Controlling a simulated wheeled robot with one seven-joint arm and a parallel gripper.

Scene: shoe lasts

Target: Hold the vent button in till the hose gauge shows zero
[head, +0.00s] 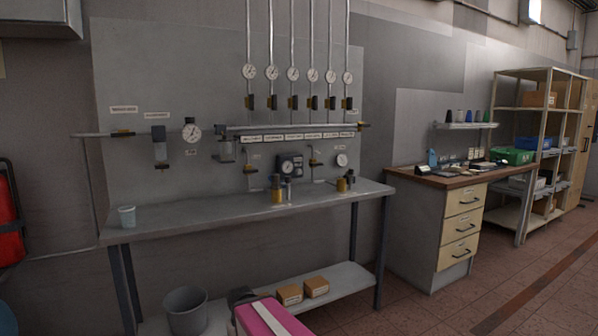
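My gripper is not in view. I see no hose and no vent button that I can make out at this size. Several round white gauges hang on the wall panel, and I cannot tell which is the hose gauge. A dark box with a dial (290,165) is in the middle above the bench. A small gauge (341,160) is to its right. A row of gauges on vertical pipes includes this one (292,74). Their needles are too small to read.
A grey bench (200,213) runs under the panel, with a pale cup (127,216), brass and dark fittings (277,188) on top. A bucket (185,308) and cardboard boxes (316,287) sit below. A drawer desk (462,227) and shelving (541,103) stand right. Floor at right is clear.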

